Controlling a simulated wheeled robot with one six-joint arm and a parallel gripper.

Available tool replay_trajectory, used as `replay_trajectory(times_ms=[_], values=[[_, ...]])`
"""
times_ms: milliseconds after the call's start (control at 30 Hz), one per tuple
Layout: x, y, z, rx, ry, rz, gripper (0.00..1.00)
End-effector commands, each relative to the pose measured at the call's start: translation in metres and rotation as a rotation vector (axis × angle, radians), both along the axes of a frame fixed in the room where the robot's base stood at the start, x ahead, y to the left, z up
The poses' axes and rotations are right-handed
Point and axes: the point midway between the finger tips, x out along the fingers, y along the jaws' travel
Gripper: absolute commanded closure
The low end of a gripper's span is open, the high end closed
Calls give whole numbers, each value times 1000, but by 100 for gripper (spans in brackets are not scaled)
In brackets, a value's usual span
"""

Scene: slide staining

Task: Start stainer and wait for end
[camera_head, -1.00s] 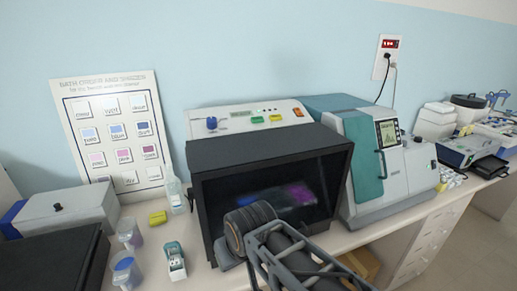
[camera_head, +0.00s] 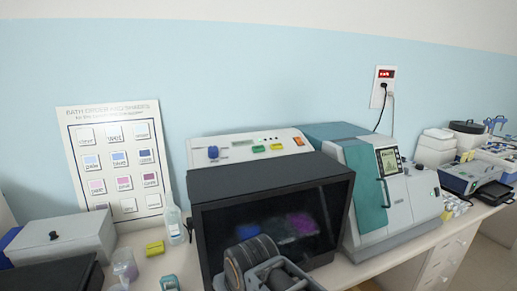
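A machine with a pale control panel (camera_head: 240,146) stands against the wall at the centre of the head view. Its panel carries a blue knob (camera_head: 213,152), a small display, and green and yellow buttons (camera_head: 267,147). A black box with a dark window (camera_head: 330,205) stands at its front, with blurred blue and purple patches showing in the window. To the right is a teal and grey machine (camera_head: 350,180) with a lit screen (camera_head: 389,159) and a dark handle. I cannot tell from labels which is the stainer. Part of my arm shows at the bottom; my gripper is not in view.
A bath order chart (camera_head: 118,115) leans on the wall at left. A grey box (camera_head: 60,240), a clear bottle (camera_head: 174,222), a yellow block (camera_head: 154,248) and cups stand below it. A wall outlet (camera_head: 384,86) with a red display is above right. More equipment lines the right bench.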

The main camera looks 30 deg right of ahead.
Motion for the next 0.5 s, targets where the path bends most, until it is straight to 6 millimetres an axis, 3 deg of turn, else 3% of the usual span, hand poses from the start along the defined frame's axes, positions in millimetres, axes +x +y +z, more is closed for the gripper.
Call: replay_trajectory(times_ms=[500], values=[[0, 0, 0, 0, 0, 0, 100]])
